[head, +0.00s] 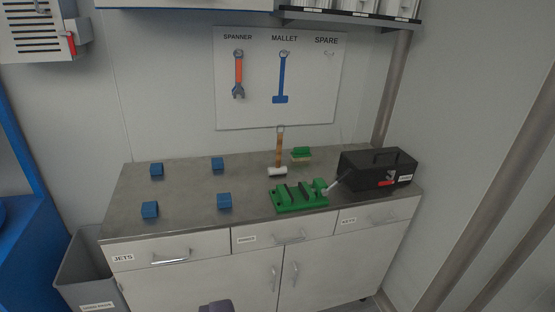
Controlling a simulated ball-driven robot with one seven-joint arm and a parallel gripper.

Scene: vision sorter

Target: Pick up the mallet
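The mallet (279,150) stands on the grey workbench (190,190), towards the back. Its pale head rests on the top, and its brown handle points up with a ring at the end. A blue mallet shape (281,80) shows under the word MALLET on the white wall board (312,75). At the bottom edge a dark rounded piece (217,306) shows, probably part of my gripper. Its fingers are not visible, so I cannot tell whether it is open or shut. It appears well in front of the mallet and apart from it.
A green vise (285,197) sits in front of the mallet, and a green-topped brush or block (301,154) to its right. A black toolbox (377,170) stands at the right end. Several blue blocks (224,201) are on the left. A spanner (239,72) hangs on the board.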

